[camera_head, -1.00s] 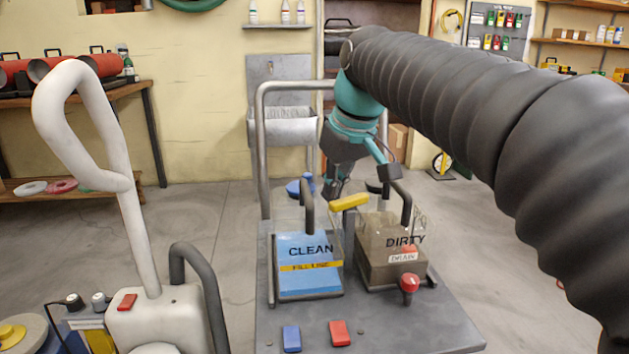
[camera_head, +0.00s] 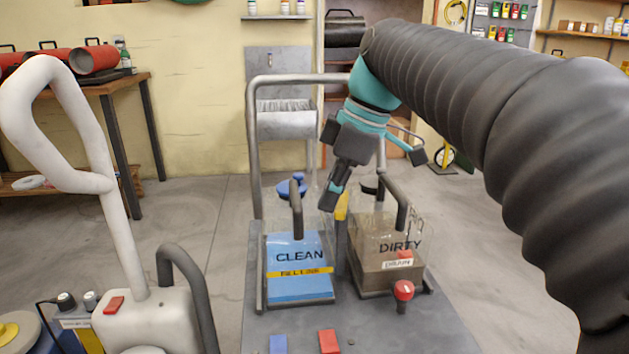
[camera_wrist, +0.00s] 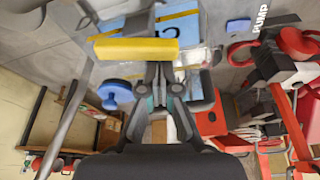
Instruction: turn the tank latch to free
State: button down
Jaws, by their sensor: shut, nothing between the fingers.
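The yellow tank latch (camera_head: 341,206) sits between the blue CLEAN tank (camera_head: 297,257) and the brown DIRTY tank (camera_head: 372,250). It shows as a narrow bar pointing away from the head camera, partly hidden by my gripper. In the wrist view the latch (camera_wrist: 135,50) lies across the picture just beyond the fingertips. My gripper (camera_head: 328,203) is shut and empty, its fingertips at the latch's left side. The wrist view shows the closed fingers (camera_wrist: 158,78) close against the yellow bar; I cannot tell whether they touch it.
Grey handles rise by both tanks, and a grey tube frame (camera_head: 253,150) stands behind. A red knob (camera_head: 403,290) is at the DIRTY tank's front. Blue (camera_head: 278,344) and red (camera_head: 328,341) pedals lie on the cart deck. A white-handled machine (camera_head: 150,320) stands left.

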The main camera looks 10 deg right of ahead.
jog(key=shift+s+d, duration=0.2)
jog(key=shift+d, duration=0.05)
dwell(0.8)
jog(key=shift+w+d, duration=0.1)
jog(key=shift+w, duration=0.05)
